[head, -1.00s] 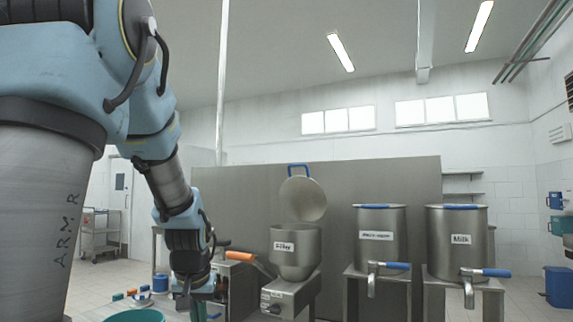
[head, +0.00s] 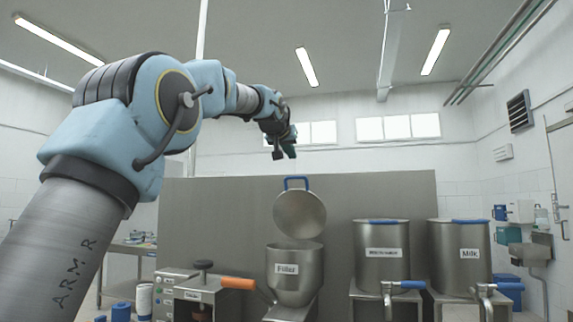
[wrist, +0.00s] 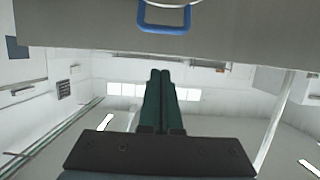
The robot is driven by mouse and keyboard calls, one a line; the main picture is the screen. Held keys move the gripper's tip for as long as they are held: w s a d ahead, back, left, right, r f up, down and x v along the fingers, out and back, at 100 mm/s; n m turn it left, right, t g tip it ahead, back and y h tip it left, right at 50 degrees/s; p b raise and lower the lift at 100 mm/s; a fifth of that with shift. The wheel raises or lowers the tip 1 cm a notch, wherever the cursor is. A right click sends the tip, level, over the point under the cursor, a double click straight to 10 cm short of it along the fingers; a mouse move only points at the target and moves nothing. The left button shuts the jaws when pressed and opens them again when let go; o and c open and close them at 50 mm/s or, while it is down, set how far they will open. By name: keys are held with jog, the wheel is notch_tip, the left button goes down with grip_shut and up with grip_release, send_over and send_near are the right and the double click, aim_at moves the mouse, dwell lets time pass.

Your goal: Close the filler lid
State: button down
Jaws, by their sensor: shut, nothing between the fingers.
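The metal filler (head: 308,276) stands in the middle of the head view, with a white label on its bowl. Its round lid (head: 300,214) is open, tilted up above the bowl's back rim, with a blue loop handle (head: 296,180) at its top. The handle also shows at the top of the wrist view (wrist: 165,30). My gripper (head: 290,152) is above the lid handle in the head view, apart from it. In the wrist view its two dark green fingers (wrist: 160,73) are together, with nothing between them.
Two metal pots stand right of the filler, one labelled Milk (head: 458,252), each with a tap. A grey partition (head: 220,225) stands behind. An orange handle (head: 238,284) sticks out left of the filler. The air around my gripper looks clear.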

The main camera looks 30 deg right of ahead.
jog(key=p+x, duration=0.5)
jog(key=x, duration=0.4)
jog(key=shift+s+a+f, duration=1.1)
jog(key=shift+s+f, duration=0.05)
jog(key=shift+s, duration=0.05)
jog(key=shift+f+b, duration=0.1)
jog(key=shift+b, duration=0.3)
